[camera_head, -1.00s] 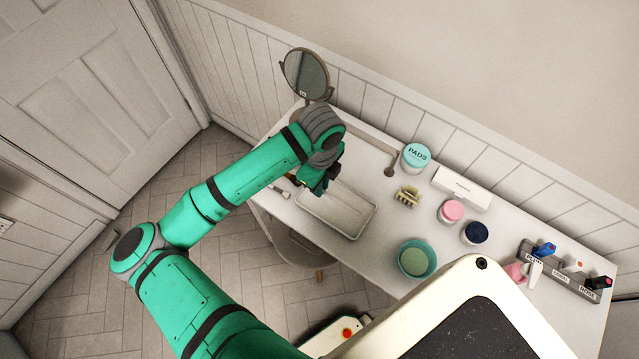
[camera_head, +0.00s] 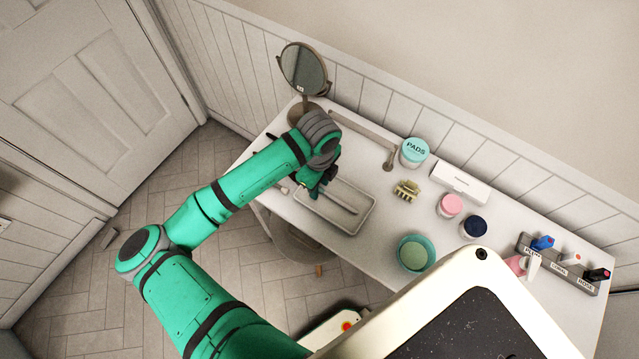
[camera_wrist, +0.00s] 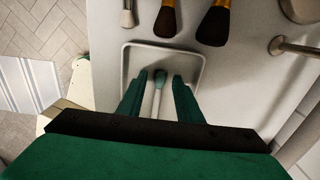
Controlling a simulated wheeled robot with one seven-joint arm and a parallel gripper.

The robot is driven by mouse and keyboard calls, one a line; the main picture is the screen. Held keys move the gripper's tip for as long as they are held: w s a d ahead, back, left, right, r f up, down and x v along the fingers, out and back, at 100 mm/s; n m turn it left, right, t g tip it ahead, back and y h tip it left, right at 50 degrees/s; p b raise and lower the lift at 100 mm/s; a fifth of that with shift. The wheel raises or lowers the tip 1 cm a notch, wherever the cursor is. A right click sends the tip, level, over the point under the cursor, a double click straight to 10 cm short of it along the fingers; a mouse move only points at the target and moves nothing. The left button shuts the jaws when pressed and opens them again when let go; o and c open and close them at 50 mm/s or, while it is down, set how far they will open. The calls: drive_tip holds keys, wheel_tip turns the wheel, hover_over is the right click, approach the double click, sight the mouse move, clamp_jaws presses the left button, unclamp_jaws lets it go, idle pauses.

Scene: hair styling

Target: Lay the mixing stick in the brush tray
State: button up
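The mixing stick (camera_head: 343,204) is thin and grey and lies inside the white brush tray (camera_head: 325,213). In the wrist view the stick (camera_wrist: 157,100) has a rounded dark teal end and a pale shaft, inside the tray's rim (camera_wrist: 165,46). My gripper (camera_head: 316,192) is over the tray's left part. In the wrist view my gripper's fingers (camera_wrist: 158,80) are spread, one on each side of the stick, with gaps between. The near part of the stick is hidden by my gripper.
Several brushes (camera_wrist: 166,18) lie just beyond the tray. A round mirror (camera_head: 303,70) stands at the back left. A teal bowl (camera_head: 415,254), hair clip (camera_head: 406,191), pads jar (camera_head: 414,152) and pink-lidded jar (camera_head: 450,205) stand right of the tray.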

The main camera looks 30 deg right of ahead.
wheel_tip(320, 180, up, 12)
drive_tip(key=shift+r, duration=0.2)
idle(0.5)
